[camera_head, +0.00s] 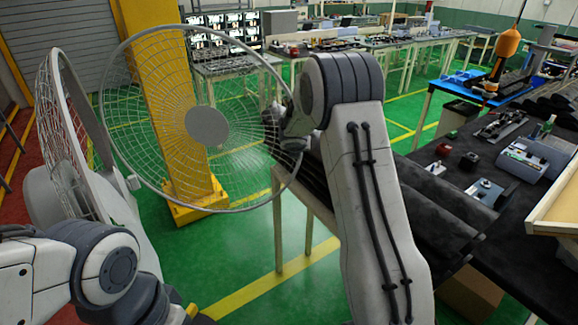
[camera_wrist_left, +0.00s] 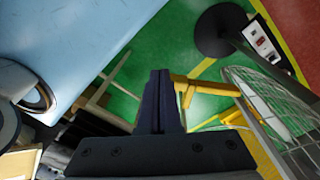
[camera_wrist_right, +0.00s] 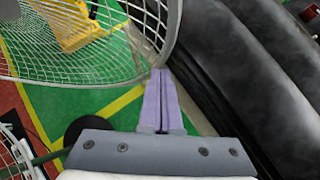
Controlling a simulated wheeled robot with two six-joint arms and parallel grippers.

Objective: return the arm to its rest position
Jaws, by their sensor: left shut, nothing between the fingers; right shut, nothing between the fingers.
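My left arm (camera_head: 105,265) is low at the left of the head view; its gripper cannot be made out there. In the left wrist view the left gripper (camera_wrist_left: 159,75) is shut and empty. My right arm (camera_head: 370,180) rises through the middle of the head view. Its gripper (camera_wrist_right: 161,75) is shut and empty in the right wrist view, close to the rim of a round wire fan guard (camera_head: 207,127). Whether they touch, I cannot tell. The guard stands upright and also shows in the right wrist view (camera_wrist_right: 80,45).
A second fan guard (camera_head: 90,150) stands at the left, with part of the fan in the left wrist view (camera_wrist_left: 265,110). A yellow column (camera_head: 165,85) is behind. A dark workbench (camera_head: 460,165) with parts and padded black covers is at the right. Green floor (camera_head: 240,250) lies open between.

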